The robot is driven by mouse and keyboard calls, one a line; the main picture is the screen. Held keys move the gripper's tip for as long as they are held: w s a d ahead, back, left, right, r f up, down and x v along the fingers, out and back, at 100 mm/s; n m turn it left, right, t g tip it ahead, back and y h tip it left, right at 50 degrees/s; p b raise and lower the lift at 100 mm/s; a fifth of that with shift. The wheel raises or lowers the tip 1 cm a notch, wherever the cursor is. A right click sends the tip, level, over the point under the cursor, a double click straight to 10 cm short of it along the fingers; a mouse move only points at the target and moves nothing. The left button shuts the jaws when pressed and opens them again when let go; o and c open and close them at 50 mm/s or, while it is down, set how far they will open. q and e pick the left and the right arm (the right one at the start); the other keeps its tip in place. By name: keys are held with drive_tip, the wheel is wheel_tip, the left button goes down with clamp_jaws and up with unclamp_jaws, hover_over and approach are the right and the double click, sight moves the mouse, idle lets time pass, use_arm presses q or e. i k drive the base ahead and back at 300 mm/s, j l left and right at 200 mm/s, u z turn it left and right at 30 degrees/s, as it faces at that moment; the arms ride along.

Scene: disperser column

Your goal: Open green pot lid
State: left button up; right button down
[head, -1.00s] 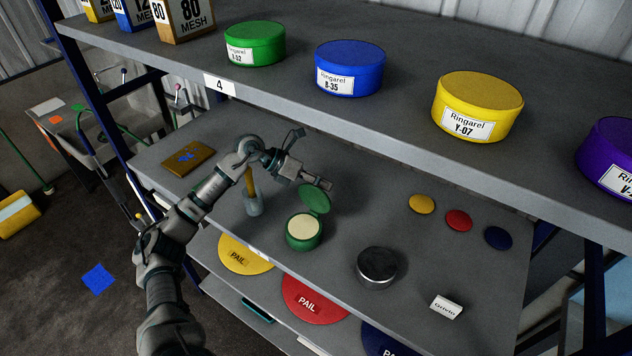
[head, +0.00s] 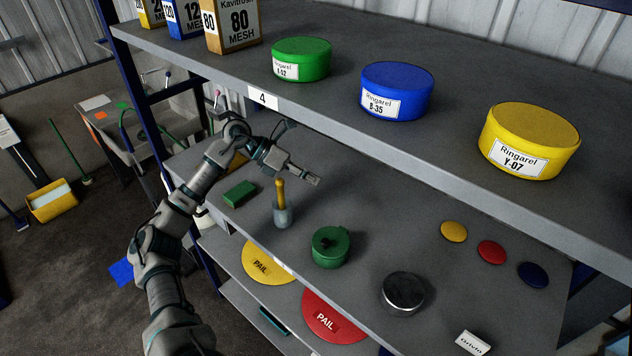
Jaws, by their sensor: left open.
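The green pot (head: 331,247) stands on the middle shelf. Its top looks green and closed, with a dark mark on it, and no pale contents show. My left gripper (head: 312,180) is above the shelf, beyond and a little left of the pot in the picture. It is apart from the pot, holds nothing, and its jaws look small at this distance. My right gripper is out of view.
A grey mortar (head: 283,217) with a yellow pestle stands left of the pot, near my left gripper. A green block (head: 240,193) lies further left. A dark round tin (head: 403,292) is right of the pot. The upper shelf (head: 420,135) overhangs behind.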

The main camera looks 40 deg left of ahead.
sight(328, 242)
drive_tip(key=k, duration=1)
